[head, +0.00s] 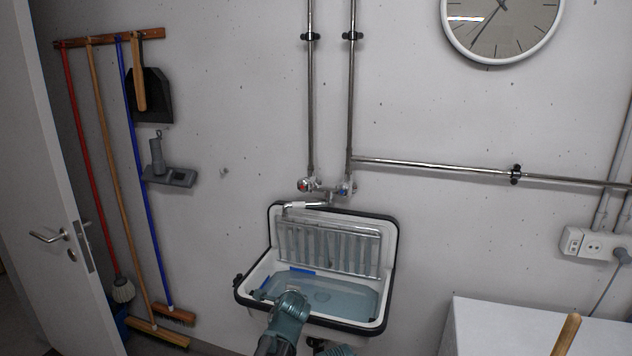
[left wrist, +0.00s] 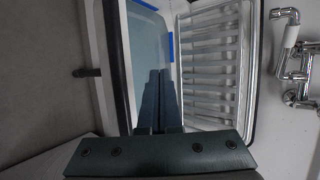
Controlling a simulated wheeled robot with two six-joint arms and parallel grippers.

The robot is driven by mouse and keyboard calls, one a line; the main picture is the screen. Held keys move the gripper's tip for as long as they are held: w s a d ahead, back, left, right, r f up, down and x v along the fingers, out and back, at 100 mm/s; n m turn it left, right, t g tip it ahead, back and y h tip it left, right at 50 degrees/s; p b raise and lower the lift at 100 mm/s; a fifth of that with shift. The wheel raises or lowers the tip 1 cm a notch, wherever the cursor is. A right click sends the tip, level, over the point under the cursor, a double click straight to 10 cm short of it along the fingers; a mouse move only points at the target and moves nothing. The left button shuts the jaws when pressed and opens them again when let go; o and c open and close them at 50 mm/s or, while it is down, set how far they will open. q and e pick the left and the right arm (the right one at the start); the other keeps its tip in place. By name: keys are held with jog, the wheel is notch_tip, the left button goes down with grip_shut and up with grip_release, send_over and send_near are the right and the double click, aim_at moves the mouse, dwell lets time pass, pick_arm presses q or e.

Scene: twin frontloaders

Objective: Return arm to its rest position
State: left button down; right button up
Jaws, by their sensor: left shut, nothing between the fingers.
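My left arm rises from the bottom middle of the head view. Its teal wrist part (head: 290,306) is in front of the sink's near rim, and the fingertips cannot be made out there. In the left wrist view my left gripper (left wrist: 159,75) is shut with its fingers together and nothing between them. The fingers point over the basin of the sink (head: 388,285), beside its ribbed back rack (left wrist: 212,65). Whether they touch the water or basin cannot be told. My right gripper is in neither view.
A tap (head: 305,206) and pipes are above the sink. A blue strip (head: 303,271) lies in the basin. Brooms (head: 108,150) and a dustpan (head: 158,100) hang at left, near an open door (head: 45,180). A white surface (head: 500,325) stands at lower right.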

pick_arm(q)
jog(key=s+f+n+g, duration=0.3)
jog(key=s+n+g, duration=0.1)
jog(key=s, duration=0.7)
jog(key=s+d+f+n+g, duration=0.1)
jog(key=s+f+n+g, duration=0.2)
jog(key=s+n, duration=0.3)
jog(key=s+f+n+g, duration=0.4)
jog(key=s+n+g, duration=0.1)
jog(key=s, duration=1.1)
jog(key=shift+d, duration=0.25)
jog(key=shift+r, duration=0.1)
